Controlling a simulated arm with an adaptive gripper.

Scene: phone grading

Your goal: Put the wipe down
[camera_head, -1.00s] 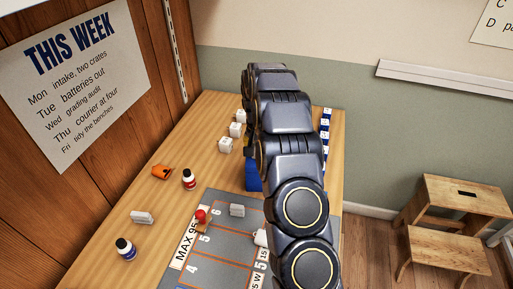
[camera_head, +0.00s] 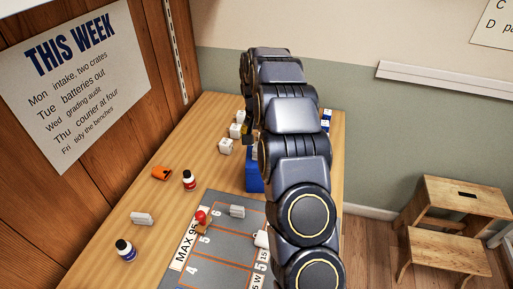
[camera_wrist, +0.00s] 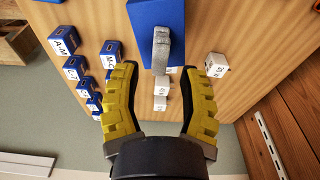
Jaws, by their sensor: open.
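A pale grey piece that looks like the wipe (camera_wrist: 161,50) sits at the near edge of a blue block or box (camera_wrist: 152,14) in the wrist view. I cannot tell whether it is draped over the edge or stands against it. My gripper (camera_wrist: 163,72) is open, its two yellow fingers apart with nothing held between them. The grey piece shows beyond the fingertips, in line with the gap. In the head view the blue box (camera_head: 254,180) is partly hidden behind my arm, and only a little yellow of the gripper shows.

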